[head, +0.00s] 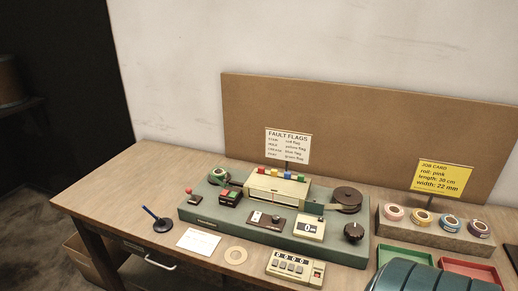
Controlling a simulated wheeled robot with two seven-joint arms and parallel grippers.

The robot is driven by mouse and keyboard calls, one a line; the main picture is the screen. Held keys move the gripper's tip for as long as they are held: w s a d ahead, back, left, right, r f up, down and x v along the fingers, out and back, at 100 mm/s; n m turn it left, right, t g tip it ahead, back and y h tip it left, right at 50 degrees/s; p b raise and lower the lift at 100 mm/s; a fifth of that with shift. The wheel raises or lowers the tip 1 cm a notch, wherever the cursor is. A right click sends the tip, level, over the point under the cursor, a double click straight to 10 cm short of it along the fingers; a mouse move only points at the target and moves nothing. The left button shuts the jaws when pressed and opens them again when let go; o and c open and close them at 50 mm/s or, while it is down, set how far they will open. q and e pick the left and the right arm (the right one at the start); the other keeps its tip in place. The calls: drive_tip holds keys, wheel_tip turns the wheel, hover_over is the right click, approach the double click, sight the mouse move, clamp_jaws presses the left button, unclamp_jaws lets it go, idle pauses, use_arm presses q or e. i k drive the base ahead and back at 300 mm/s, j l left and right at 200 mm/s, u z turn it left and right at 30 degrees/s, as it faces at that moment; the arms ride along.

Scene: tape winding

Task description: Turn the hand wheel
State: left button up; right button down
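A green machine base (230,219) stands on the wooden table. A brown round disc (347,194) with a pale centre lies flat at its back right. A black round knob (353,231) sits at its front right corner. I cannot tell for sure which of these two is the hand wheel. A cream housing (272,189) is at the back middle, and a small cream counter (310,227) is in front.
A block with several tape rolls (393,213) and a yellow job card (442,176) stand at right. Green (390,250) and red (462,264) trays are before them. A keypad box (295,268), tan ring (235,255), white card (198,241) and blue pen in a stand (161,223) lie in front.

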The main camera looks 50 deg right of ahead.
sight(354, 231)
drive_tip(key=z, duration=1.6)
